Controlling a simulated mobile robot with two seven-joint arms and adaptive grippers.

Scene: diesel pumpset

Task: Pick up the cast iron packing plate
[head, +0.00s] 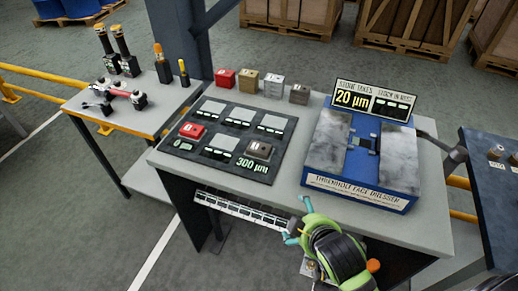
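Small blocks stand in a row at the back of the grey bench: a red block (225,78), a tan block (249,80), a light grey block (273,85) and a dark grey-brown block (299,93). A red block (191,131) and a dark brown block (259,149) sit on a dark marked board (221,171). I cannot tell for certain which block is the cast iron packing plate. My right gripper (297,222), with teal fingertips, is at the bench's front edge, fingers apart and empty, clear of the blocks. My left gripper is not in view.
A blue face dresser (353,192) with grey pads and a 20 µm display (373,101) stands on the right. A grey post (181,40) rises behind the bench. A side table (131,115) at left holds tools. Bare bench top separates board and dresser.

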